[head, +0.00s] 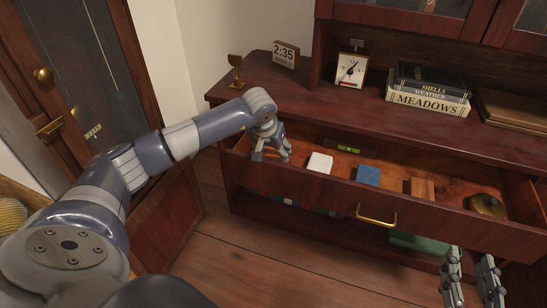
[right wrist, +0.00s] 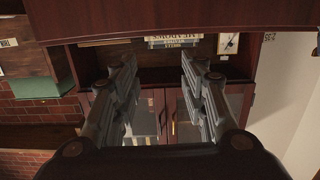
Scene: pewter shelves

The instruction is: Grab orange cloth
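I cannot clearly make out an orange cloth. An orange-brown block-like item (head: 421,187) lies in the open drawer (head: 340,197), right of the middle; whether it is cloth or wood is not clear. My left gripper (head: 271,152) is at the drawer's left end, pointing down inside it. Its fingers are small and dark, and a small brownish patch shows by them; I cannot tell whether they hold anything. My right gripper (head: 472,282) is in front of the cabinet at the lower right, fingers apart and empty. Its spread fingers also show in the right wrist view (right wrist: 160,75).
The drawer also holds a white item (head: 320,163), a blue item (head: 368,175), a green level (head: 349,149) and a round brass item (head: 488,205). The drawer's brass handle (head: 377,218) sticks out in front.

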